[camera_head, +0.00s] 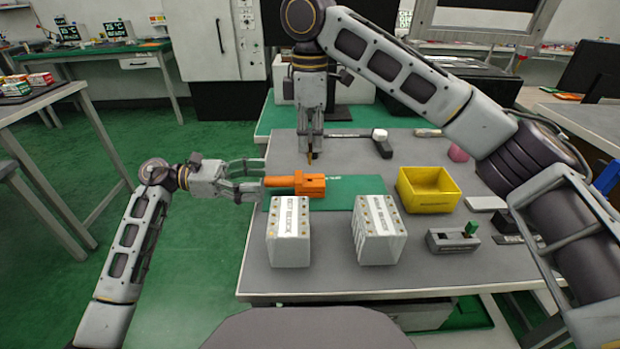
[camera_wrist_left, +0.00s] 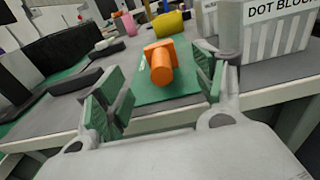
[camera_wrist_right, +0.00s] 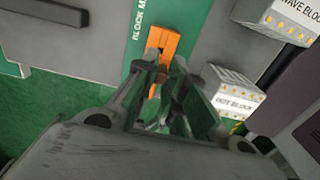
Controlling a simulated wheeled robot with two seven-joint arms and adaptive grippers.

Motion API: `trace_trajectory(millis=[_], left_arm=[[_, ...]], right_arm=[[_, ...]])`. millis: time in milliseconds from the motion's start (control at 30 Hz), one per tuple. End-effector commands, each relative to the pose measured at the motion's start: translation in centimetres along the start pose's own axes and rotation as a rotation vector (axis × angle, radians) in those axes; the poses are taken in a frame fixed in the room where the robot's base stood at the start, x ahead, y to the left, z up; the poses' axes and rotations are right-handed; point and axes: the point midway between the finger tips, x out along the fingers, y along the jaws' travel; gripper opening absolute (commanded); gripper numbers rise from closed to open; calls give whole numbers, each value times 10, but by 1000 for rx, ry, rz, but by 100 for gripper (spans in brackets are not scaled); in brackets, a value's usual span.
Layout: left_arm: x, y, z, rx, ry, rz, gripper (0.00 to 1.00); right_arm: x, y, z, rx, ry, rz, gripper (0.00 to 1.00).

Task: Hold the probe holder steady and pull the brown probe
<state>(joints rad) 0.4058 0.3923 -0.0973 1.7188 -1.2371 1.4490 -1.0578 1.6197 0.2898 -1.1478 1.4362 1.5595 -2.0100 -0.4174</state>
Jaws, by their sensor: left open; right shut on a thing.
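The orange probe holder (camera_head: 311,186) lies at the left end of the green mat, its round handle pointing left at the table's edge. It also shows in the left wrist view (camera_wrist_left: 160,66) and the right wrist view (camera_wrist_right: 164,42). My left gripper (camera_head: 258,178) is open, its fingers apart on either side of the handle's end; the left wrist view shows a gap on each side. My right gripper (camera_head: 310,152) points down just behind the holder, shut on the thin brown probe (camera_head: 309,159). Only the probe's lower end shows below the fingertips.
Two white blocks (camera_head: 290,232) (camera_head: 378,229) stand in front of the holder. A yellow bin (camera_head: 428,190) and a grey lever fixture (camera_head: 453,240) are to the right. The green mat (camera_head: 345,187) is mostly clear.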

Motion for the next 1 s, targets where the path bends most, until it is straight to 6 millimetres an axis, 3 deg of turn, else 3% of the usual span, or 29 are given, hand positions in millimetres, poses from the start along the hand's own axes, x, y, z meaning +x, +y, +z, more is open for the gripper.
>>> trace_trajectory(millis=[200,400,1000], left_arm=[[-28,0,-1,-1,2,1,69],[-41,0,-1,-1,1,0,69],[-44,0,2,0,0,0,69]], right_arm=[[0,0,0,0,0,0,0],[0,0,0,0,0,0,0],[-2,0,0,0,0,0,0]])
